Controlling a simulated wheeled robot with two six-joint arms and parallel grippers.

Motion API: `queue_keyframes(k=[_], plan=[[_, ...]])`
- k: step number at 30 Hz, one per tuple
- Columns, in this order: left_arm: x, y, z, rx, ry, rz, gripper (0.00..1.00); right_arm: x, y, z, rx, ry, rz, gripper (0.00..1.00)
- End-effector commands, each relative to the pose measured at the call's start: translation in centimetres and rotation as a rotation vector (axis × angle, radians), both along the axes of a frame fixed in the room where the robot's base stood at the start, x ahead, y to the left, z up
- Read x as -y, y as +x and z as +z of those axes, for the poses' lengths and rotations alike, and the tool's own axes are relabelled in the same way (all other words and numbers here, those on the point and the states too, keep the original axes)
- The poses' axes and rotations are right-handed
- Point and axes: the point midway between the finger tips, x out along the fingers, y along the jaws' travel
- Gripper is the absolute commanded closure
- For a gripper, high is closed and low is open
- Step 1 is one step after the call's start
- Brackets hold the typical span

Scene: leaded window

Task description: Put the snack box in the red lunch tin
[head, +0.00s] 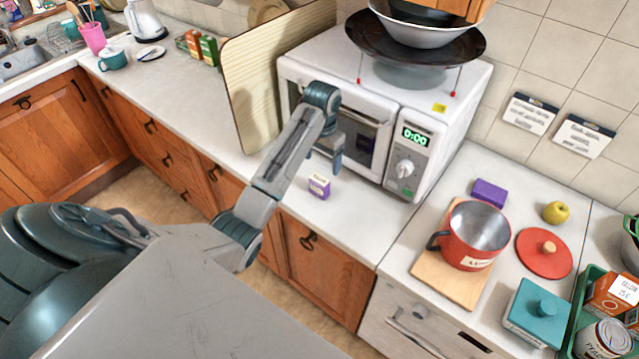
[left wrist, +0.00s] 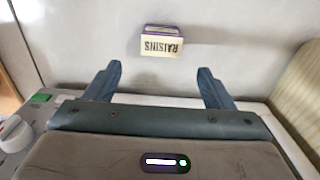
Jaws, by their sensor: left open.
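The snack box (head: 319,187), small, purple and cream, stands on the white counter in front of the microwave. In the left wrist view the box (left wrist: 160,43) shows its RAISINS label upside down, just beyond and between my fingertips. My left gripper (head: 326,162) is open and empty above and beside the box, not closed on it; its two fingers (left wrist: 158,85) are spread wide. A red tin (head: 470,245) with a dark side handle and a partly readable label stands open on a wooden board to the right. My right gripper is not in view.
A white microwave (head: 420,135) stands behind the box, with a ribbed board (head: 262,90) leaning at its left. Right of the red tin are a red lid (head: 543,254), a yellow apple (head: 556,212), a teal lidded tin (head: 532,318) and a green crate (head: 578,325). A purple block (head: 489,192) lies behind it.

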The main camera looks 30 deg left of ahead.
Motion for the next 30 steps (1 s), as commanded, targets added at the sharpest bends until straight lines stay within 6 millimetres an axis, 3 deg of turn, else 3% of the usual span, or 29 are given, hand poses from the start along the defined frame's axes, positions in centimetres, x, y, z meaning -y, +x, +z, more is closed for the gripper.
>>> queue_keyframes(k=[11,17,24,30], plan=[[0.0,0.1,-3.5,-0.006,-0.003,-0.001,0.24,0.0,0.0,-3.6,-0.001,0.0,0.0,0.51],[0.0,0.1,-5.4,-0.006,-0.003,0.0,0.24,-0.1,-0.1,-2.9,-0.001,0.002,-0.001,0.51],[-0.1,0.1,-7.9,-0.009,-0.003,0.001,0.24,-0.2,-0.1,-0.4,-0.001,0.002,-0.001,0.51],[-0.1,0.2,-10.3,-0.006,-0.002,0.0,0.24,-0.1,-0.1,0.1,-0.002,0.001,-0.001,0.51]])
